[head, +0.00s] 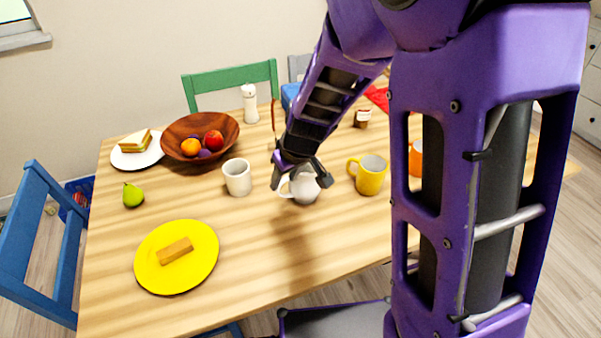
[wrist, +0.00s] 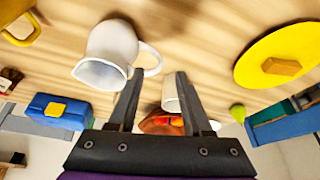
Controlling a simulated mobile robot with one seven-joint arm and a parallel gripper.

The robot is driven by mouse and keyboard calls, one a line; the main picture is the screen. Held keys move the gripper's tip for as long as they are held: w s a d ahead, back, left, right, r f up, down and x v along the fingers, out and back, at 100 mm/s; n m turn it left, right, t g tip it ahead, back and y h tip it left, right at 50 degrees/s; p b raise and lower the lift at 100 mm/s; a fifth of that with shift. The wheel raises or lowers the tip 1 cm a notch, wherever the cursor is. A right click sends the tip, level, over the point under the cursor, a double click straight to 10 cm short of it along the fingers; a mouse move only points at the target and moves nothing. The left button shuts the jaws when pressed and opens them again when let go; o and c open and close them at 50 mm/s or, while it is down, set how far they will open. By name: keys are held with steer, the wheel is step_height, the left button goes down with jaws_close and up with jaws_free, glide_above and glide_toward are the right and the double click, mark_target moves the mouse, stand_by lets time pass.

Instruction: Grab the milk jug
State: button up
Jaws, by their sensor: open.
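The milk jug (head: 306,189) is a small white jug with a loop handle, standing on the wooden table near its middle. In the head view its handle points left, and my gripper (head: 299,180) reaches down over it, partly hiding its top. In the wrist view the jug (wrist: 108,48) is at the upper left with its handle toward the middle. My gripper (wrist: 155,78) is open there. The handle shows in the gap between the fingertips, and one fingertip overlaps the jug's edge. I cannot tell whether they touch.
A white mug (head: 237,177) stands left of the jug and a yellow mug (head: 371,176) right of it. A wooden fruit bowl (head: 173,136) is behind, a yellow plate (head: 202,240) front left. The table front of the jug is clear.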

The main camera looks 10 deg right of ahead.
mark_target(278, 192)
steer(key=b+x, duration=0.2)
steer(key=x, duration=0.9)
steer(key=shift+w+a+f, duration=0.1)
steer(key=shift+w+f, duration=0.05)
steer(key=shift+f, duration=0.1)
jaws_close()
steer(key=shift+r, duration=0.1)
stand_by(0.9)
